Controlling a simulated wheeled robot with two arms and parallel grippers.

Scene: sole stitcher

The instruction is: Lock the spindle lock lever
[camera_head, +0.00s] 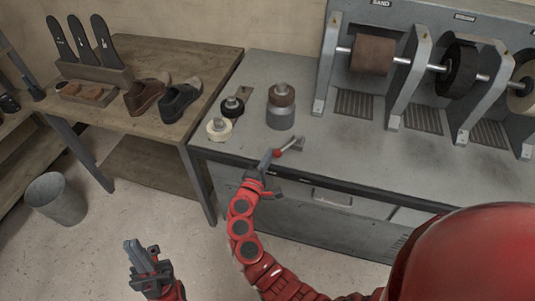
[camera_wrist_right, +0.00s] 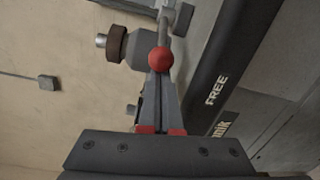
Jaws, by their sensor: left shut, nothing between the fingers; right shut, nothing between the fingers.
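The spindle lock lever has a red ball knob (camera_head: 278,153) and a grey rod (camera_head: 290,146), and sits at the front edge of the grey machine bench. My right gripper (camera_head: 266,160) is shut and empty, with its tips just left of the knob. In the right wrist view the knob (camera_wrist_right: 160,59) lies at the fingertips (camera_wrist_right: 159,78); I cannot tell if they touch. A "FREE" label (camera_wrist_right: 216,90) shows on the dark front strip, right of the knob. My left gripper (camera_head: 138,248) is shut and empty, low over the floor, far from the lever.
Spare wheels (camera_head: 281,105) stand on the bench behind the lever. The machine's sanding drum (camera_head: 372,54) and brush (camera_head: 455,70) are at the back right. A wooden table (camera_head: 125,118) with shoes (camera_head: 180,100) is left, and a grey bin (camera_head: 56,199) stands on the floor.

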